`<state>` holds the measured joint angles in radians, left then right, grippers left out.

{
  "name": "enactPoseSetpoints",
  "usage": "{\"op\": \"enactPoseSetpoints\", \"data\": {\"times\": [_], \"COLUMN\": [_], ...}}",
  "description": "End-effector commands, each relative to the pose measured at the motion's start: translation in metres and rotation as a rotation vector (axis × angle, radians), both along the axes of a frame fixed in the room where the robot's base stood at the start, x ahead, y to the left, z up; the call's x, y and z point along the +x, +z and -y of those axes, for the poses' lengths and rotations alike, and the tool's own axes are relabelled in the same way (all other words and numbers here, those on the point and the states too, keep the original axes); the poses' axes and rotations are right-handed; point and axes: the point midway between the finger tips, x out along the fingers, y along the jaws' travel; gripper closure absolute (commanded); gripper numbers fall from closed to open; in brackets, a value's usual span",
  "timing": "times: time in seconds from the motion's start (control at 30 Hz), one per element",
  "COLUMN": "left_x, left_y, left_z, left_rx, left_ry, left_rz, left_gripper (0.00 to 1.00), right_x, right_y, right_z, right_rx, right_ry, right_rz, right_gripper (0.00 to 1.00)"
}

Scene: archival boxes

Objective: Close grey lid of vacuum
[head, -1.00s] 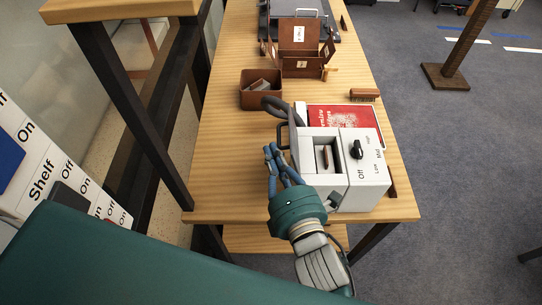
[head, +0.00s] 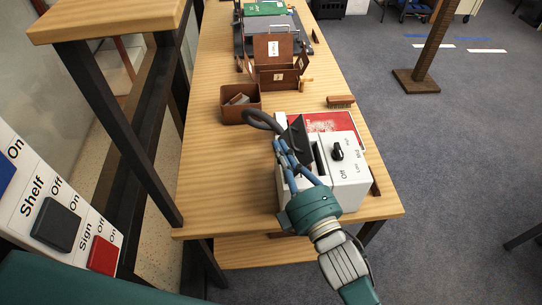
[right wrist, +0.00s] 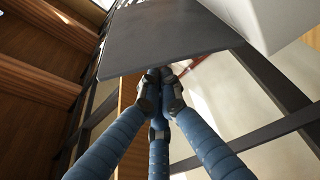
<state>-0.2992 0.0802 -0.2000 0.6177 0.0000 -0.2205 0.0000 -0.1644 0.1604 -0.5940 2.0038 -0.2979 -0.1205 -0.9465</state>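The vacuum (head: 350,185) is a white box with a black dial, near the front edge of the wooden table. Its dark grey lid (head: 298,135) stands raised and tilted over the box's left side, with the dark slot of the opening partly visible beside it. My right gripper (head: 280,148) is at the lid's left side, blue fingers up against or very near it. In the right wrist view the lid (right wrist: 170,38) fills the top middle, and the fingertips (right wrist: 162,76) come together at its lower edge, gripping nothing visible. My left gripper is out of view.
A dark hose (head: 262,120) loops behind the vacuum. A shelf frame (head: 115,110) stands left; table left of the vacuum is clear.

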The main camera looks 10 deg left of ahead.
Motion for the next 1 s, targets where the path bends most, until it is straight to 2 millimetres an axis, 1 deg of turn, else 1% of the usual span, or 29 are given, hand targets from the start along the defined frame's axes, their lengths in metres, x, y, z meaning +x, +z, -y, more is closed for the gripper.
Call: {"op": "enactPoseSetpoints", "data": {"times": [0.03,0.17,0.47,0.7,1.0], "left_x": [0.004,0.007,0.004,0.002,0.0], "left_y": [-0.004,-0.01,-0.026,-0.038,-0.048], "left_z": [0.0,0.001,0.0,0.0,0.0], "left_rx": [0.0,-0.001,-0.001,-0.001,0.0], "left_ry": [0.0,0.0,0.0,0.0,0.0], "left_rz": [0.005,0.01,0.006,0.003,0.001], "left_gripper": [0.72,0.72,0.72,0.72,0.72], "right_x": [0.001,0.004,0.011,0.016,0.02], "right_y": [-0.003,-0.003,-0.008,-0.016,-0.028], "right_z": [0.004,0.014,0.038,0.056,0.071], "right_rx": [0.044,0.163,0.438,0.654,0.884], "right_ry": [-0.001,-0.001,-0.002,-0.003,-0.003], "right_rz": [-0.014,-0.048,-0.126,-0.189,-0.254], "right_gripper": [1.0,1.0,1.0,1.0,1.0]}}
